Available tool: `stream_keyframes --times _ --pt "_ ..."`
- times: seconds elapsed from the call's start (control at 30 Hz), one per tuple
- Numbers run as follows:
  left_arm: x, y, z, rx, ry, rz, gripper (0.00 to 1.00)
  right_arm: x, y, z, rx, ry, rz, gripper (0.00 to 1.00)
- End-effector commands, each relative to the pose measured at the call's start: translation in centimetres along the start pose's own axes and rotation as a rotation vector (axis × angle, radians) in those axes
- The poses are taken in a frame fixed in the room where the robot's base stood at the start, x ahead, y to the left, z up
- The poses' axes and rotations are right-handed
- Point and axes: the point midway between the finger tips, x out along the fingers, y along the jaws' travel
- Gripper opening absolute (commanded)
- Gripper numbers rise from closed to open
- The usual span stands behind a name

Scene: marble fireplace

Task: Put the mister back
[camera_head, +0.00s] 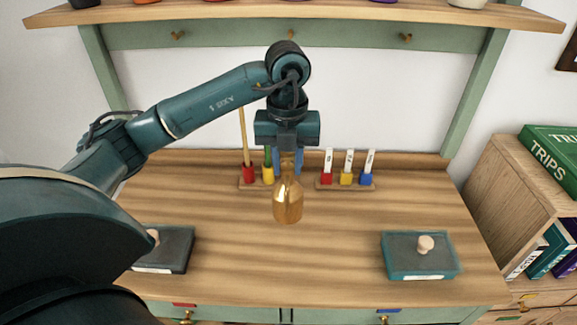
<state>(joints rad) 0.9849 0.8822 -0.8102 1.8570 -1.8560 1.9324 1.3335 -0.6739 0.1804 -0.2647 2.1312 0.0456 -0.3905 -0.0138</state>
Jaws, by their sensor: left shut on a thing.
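The mister (288,202) is a shiny amber-gold bottle in the middle of the head view. My left gripper (288,160) points down and is shut on the mister's top. The mister hangs upright, seen against the wooden desktop (230,265); I cannot tell whether its base touches the wood. The gripper hides its upper end. My right gripper is not in view.
Behind the mister stand two small racks with coloured holders, one partly hidden (249,175) and one on the right (346,178). Dark boxes with knobs lie at left (175,250) and right (420,262). A shelf (300,14) spans the top.

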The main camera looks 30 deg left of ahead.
Motion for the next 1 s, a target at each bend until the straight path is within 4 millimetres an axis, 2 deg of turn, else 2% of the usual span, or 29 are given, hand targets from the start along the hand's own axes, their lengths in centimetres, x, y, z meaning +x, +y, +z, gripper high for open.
stream_keyframes --times 0.03,0.2,0.5,1.0 --pt "-0.2 -0.1 1.0 -0.003 0.001 -0.002 0.0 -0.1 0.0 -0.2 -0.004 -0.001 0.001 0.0" --pt "-0.2 -0.1 3.2 -0.001 0.0 -0.003 0.0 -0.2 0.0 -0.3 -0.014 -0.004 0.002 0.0" --pt "0.0 -0.1 5.4 0.002 0.001 -0.001 0.0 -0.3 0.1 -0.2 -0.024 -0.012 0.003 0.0" --pt "3.6 -0.1 5.2 0.001 0.001 -0.001 0.0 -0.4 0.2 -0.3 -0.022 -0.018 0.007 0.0"
